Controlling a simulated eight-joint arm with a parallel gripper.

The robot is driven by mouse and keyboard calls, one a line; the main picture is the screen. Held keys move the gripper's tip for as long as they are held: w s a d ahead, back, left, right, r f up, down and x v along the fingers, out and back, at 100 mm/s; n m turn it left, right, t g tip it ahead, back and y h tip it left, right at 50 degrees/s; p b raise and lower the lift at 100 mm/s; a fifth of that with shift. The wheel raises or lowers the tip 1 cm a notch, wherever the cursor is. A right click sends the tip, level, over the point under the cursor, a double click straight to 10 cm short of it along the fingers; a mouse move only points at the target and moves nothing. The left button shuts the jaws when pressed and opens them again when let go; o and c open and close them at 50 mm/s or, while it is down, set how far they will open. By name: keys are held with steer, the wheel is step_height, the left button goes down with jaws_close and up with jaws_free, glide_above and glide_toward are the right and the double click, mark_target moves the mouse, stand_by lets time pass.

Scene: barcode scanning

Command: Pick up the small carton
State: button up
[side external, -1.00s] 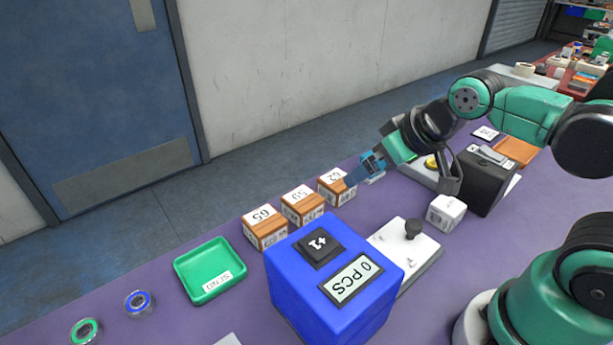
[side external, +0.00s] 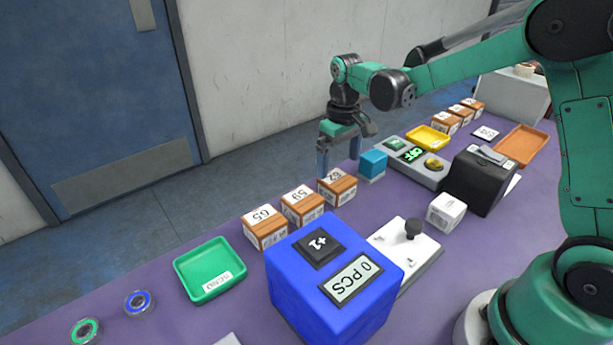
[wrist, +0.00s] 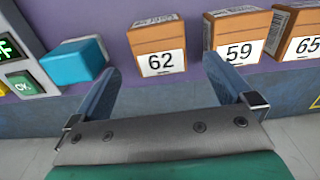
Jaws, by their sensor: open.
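Three small brown cartons with white number labels stand in a row along the table's far edge: 65 (side external: 264,236), 59 (side external: 302,212) and 62 (side external: 338,189). My gripper (side external: 338,163) is open and empty, pointing down just behind carton 62. In the wrist view, my gripper's fingers (wrist: 162,84) are spread apart, with carton 62 (wrist: 157,42) beyond and between them, apart from both. Carton 59 (wrist: 238,36) is beyond the right finger, and carton 65 (wrist: 300,32) is cut off at the edge.
A blue block (side external: 373,164) stands right of carton 62, near a grey button panel (side external: 420,172). A white box (side external: 446,210), black case (side external: 481,182), blue counter box (side external: 330,290) and green tray (side external: 209,269) stand around. Several more cartons (side external: 460,115) are at the far right.

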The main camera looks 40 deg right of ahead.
mark_target(337, 179)
steer(key=shift+f, duration=2.9)
steer(key=c, duration=1.3)
